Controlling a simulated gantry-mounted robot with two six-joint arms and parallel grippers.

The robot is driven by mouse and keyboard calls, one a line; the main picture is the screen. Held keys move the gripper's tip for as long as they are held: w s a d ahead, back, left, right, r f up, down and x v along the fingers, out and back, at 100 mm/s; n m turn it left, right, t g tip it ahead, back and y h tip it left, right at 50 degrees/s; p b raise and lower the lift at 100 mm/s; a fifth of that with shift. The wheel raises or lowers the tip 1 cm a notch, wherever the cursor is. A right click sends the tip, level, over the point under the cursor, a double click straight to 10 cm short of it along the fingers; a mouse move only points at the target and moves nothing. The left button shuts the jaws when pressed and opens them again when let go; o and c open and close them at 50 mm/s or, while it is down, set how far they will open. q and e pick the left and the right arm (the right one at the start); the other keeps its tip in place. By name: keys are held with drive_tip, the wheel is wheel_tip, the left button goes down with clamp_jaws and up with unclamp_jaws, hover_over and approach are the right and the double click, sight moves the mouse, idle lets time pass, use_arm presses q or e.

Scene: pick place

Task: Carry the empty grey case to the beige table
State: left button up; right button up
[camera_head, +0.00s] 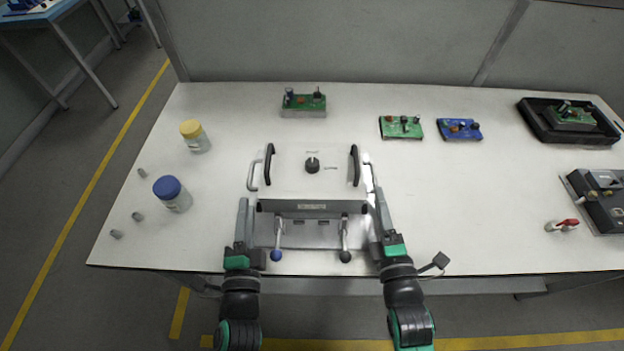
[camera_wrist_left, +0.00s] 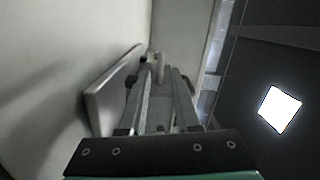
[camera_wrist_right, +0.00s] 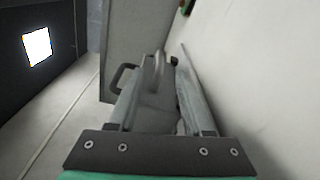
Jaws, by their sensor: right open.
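A pale grey case (camera_head: 290,183) stands near the front middle of the off-white table (camera_head: 470,200). It has two black handles and a knob on top, and a grey front part (camera_head: 310,232) with two levers. Whether it is empty is hidden. My left gripper (camera_head: 244,212) is at its left side, near a light side handle (camera_head: 252,175). In the left wrist view its fingers (camera_wrist_left: 163,80) show a narrow gap, and their grip is unclear. My right gripper (camera_head: 379,205) is open at the right side, its fingers (camera_wrist_right: 168,75) pointing toward the other side handle (camera_head: 369,178).
Yellow-lidded (camera_head: 195,137) and blue-lidded (camera_head: 172,194) jars stand left. Green boards (camera_head: 303,104) (camera_head: 400,127), a blue board (camera_head: 459,130) and a black tray (camera_head: 534,122) lie behind and right. A dark device (camera_head: 600,205) stands right. A blue table (camera_head: 30,18) is far left.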

sight(249, 181)
use_arm(q)
drive_tip(key=w, duration=0.8)
drive_tip(key=shift+a+f, duration=0.1)
drive_tip(key=shift+a, duration=0.25)
use_arm(e)
drive_tip(key=w, duration=0.8)
drive_tip(key=shift+a, duration=0.35)
use_arm(q)
drive_tip(key=shift+c, duration=0.3)
use_arm(e)
drive_tip(key=shift+f, duration=0.1)
drive_tip(key=shift+c, duration=0.3)
use_arm(q)
clamp_jaws()
use_arm(e)
drive_tip(key=c, duration=0.5)
clamp_jaws()
drive_tip(key=shift+f, duration=0.1)
